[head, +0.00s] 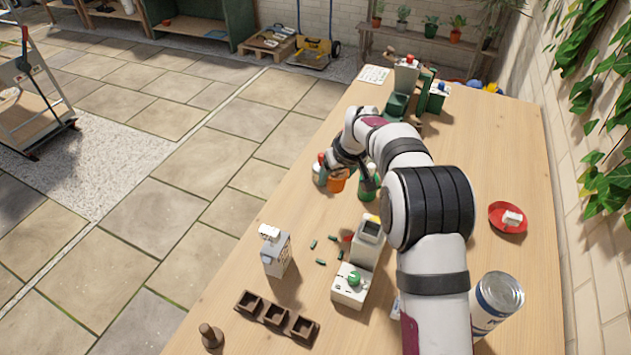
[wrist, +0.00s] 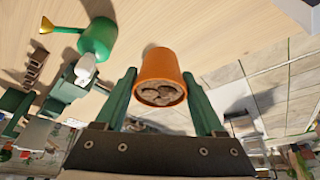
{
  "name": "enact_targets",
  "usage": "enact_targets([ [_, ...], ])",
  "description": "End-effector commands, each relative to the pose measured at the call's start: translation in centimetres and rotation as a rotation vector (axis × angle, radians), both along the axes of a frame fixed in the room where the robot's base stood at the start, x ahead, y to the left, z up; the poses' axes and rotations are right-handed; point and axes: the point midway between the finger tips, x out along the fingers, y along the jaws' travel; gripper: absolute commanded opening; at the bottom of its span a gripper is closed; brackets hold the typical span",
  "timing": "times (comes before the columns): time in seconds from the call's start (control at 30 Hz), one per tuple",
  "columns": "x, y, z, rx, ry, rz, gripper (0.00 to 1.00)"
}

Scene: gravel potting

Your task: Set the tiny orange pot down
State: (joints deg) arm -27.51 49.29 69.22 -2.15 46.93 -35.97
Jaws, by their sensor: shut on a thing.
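The tiny orange pot (head: 338,182) is near the table's left edge in the head view, below my wrist. In the wrist view the orange pot (wrist: 160,72) sits between my gripper's green fingers, its open end toward the camera, with grey-brown gravel visible inside. My gripper (wrist: 160,88) is shut on the pot. In the head view my gripper (head: 343,172) is small and partly hidden by the pot and my arm. I cannot tell whether the pot touches the table.
A red-topped bottle (head: 319,170) and a green item (head: 367,186) stand close on either side of the pot. A grey-white carton (head: 276,252), a dark three-cell tray (head: 276,314) and a white box with a green knob (head: 350,286) stand nearer. The wooden table (head: 225,300) has clear patches.

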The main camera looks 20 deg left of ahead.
Motion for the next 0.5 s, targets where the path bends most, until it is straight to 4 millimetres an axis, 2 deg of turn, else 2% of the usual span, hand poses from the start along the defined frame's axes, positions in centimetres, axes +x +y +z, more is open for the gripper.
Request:
enact_targets([
  [0.37, 1.1, -10.4, 0.7, -0.002, 0.001, -0.340, 0.11],
  [0.43, 1.0, -10.9, 0.3, 0.000, 0.001, -0.376, 0.11],
  [0.5, 1.0, -9.8, -0.5, 0.000, 0.001, -0.387, 0.11],
])
